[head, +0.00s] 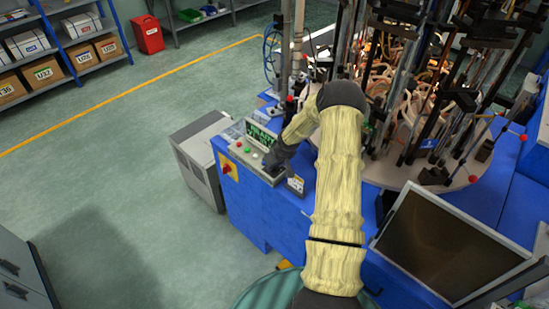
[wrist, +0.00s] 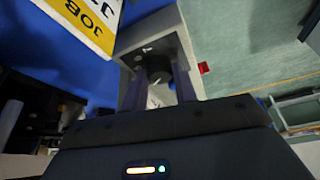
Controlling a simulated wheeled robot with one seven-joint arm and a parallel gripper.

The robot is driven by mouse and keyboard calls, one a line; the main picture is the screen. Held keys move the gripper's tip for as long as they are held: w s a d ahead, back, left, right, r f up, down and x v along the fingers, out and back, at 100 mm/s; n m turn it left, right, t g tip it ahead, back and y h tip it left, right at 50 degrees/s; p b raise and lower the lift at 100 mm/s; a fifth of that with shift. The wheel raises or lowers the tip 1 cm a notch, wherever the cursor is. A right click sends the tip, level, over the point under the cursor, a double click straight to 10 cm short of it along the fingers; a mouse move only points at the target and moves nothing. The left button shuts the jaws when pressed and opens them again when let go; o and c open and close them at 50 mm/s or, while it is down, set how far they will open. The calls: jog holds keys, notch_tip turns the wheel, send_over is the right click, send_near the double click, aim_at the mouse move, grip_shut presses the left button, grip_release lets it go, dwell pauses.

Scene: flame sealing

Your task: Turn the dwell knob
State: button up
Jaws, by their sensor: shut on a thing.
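The dwell knob (wrist: 155,73) is a dark round knob with a light pointer line, on the grey face of the control box (wrist: 152,42) in the wrist view. My gripper (wrist: 160,84) has one finger on each side of the knob and is shut on it. In the head view my gripper (head: 274,160) is at the right part of the sloped control panel (head: 240,154). There it hides the knob. The panel also carries small coloured buttons and a green-lit display (head: 261,134).
The panel sits on a blue machine cabinet (head: 255,205) with a red switch on a yellow plate (head: 227,168). A round table (head: 400,176) crowded with rods and tubes stands right, above a monitor (head: 450,245). A grey cabinet (head: 199,160) stands left.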

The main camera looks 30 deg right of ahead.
jog(key=shift+r+n+p, duration=0.1)
jog(key=shift+n+p, duration=0.35)
jog(key=shift+n, duration=0.05)
jog(key=o, duration=0.7)
jog(key=v, duration=0.5)
jog(key=b+v, duration=0.1)
jog(key=v, duration=0.5)
jog(key=b+v, duration=0.1)
jog(key=v, duration=0.5)
jog(key=shift+d+r, duration=0.1)
jog(key=shift+d, duration=0.2)
